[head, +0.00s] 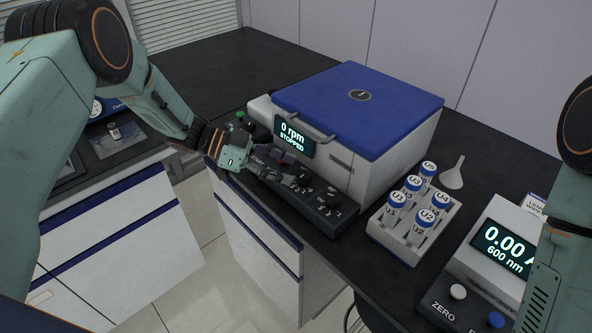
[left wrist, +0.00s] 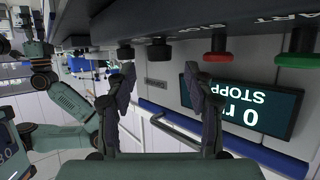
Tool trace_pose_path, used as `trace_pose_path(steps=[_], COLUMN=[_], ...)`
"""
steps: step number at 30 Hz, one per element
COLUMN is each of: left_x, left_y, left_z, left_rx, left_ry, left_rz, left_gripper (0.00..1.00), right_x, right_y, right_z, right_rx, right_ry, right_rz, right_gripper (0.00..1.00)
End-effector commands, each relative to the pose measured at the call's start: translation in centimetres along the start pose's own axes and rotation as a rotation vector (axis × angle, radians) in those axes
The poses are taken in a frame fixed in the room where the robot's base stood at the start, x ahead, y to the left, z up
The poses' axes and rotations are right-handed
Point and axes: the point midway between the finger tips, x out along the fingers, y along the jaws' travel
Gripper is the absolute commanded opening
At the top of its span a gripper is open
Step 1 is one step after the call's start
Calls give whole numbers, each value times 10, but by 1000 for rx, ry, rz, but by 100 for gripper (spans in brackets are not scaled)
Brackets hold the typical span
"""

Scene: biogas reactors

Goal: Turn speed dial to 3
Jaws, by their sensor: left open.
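The centrifuge (head: 360,95) has a blue lid and a display (head: 294,137) reading 0 rpm, STOPPED. Its sloped front panel carries two black dials, one nearer my gripper (head: 303,177) and one farther right (head: 328,200). Their labels and settings are too small to read, so I cannot tell which is speed. My left gripper (head: 276,170) is open and empty at the panel, left of the dials. In the left wrist view, upside down, the two dials (left wrist: 126,52) (left wrist: 158,51) show beyond the open fingers (left wrist: 162,78), apart from them. My right gripper is out of view.
A red button (left wrist: 217,48) and a green button (left wrist: 300,59) sit on the same panel. A rack (head: 398,243) of blue-capped tubes, a funnel (head: 453,174) and a photometer (head: 505,250) stand to the right.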

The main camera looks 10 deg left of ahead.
Motion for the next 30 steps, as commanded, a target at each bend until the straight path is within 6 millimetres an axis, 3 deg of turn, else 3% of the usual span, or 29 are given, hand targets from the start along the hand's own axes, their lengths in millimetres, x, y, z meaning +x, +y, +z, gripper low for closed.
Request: trace_pose_path(steps=[6, 12, 30], left_x=[-47, -74, -82], left_y=[-1, -1, -1], left_z=[-1, -1, 0], left_rx=[1, 1, 1], left_ry=[2, 3, 2], left_rz=[-5, -2, -1], left_gripper=[53, 53, 53], right_x=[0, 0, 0], right_y=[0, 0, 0], right_z=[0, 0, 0], right_rx=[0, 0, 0], right_ry=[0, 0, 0], right_rz=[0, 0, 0], right_gripper=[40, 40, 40])
